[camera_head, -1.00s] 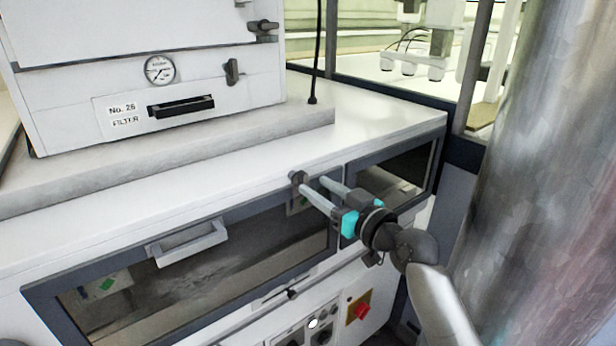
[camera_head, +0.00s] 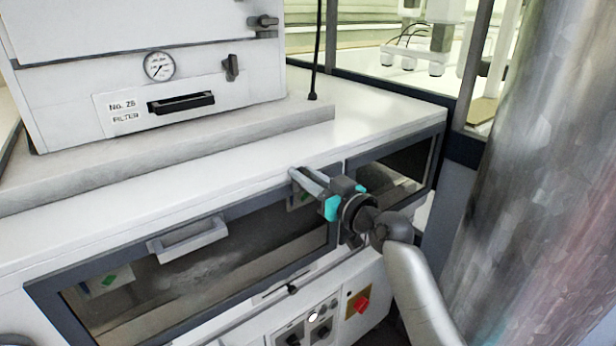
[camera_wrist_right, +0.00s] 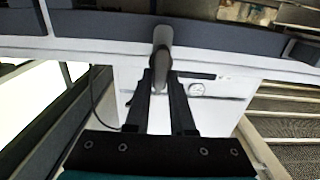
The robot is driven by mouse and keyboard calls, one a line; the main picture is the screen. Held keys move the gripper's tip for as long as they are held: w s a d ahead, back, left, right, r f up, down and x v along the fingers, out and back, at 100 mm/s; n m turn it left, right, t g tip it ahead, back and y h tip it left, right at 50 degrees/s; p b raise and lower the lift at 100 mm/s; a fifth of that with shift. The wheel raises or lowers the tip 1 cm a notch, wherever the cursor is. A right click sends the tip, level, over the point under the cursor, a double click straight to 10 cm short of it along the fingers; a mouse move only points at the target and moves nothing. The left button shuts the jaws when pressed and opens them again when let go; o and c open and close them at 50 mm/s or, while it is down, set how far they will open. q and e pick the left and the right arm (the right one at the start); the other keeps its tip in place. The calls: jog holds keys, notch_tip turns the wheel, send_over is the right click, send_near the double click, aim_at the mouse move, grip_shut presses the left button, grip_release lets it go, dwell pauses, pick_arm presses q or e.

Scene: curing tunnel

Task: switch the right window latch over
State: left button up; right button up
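The window (camera_head: 215,325) is a dark-framed pane in the front of the white cabinet, with a pale bar handle (camera_head: 190,240). The right window latch (camera_wrist_right: 162,42) is a small grey lever at the window's upper right corner. In the wrist view it stands between my finger ends and fills the gap. My right gripper (camera_head: 299,172) reaches the latch from the right, and its fingers close on it; it also shows in the wrist view (camera_wrist_right: 161,82). In the head view the fingers mostly hide the latch. My left gripper is not in view.
A white filter box with a gauge (camera_head: 159,66) and a black handle (camera_head: 181,103) stands on the cabinet top (camera_head: 370,115). A smaller dark pane (camera_head: 395,172) lies right of the window. Below are knobs and a red switch (camera_head: 361,302). A large metal column (camera_head: 545,190) stands at right.

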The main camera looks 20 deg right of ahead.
grip_shut()
jog(key=shift+m, duration=0.3)
jog(key=m+p, duration=0.1)
jog(key=m, duration=0.1)
jog(key=shift+d+m, duration=0.2)
jog(key=shift+m, duration=0.2)
jog(key=m, duration=0.3)
jog(key=m+p, duration=0.1)
jog(key=m, duration=0.2)
jog(key=m+p, duration=0.1)
jog(key=m, duration=0.3)
jog(key=shift+w+d+f, duration=0.2)
jog(key=shift+d+f, duration=0.15)
jog(key=shift+d, duration=0.05)
jog(key=shift+f+m+p, duration=0.15)
jog(key=shift+m+p, duration=0.2)
jog(key=shift+m, duration=0.8)
jog(key=shift+f+m+p, duration=0.15)
jog(key=shift+m+p, duration=0.2)
jog(key=shift+m, duration=0.8)
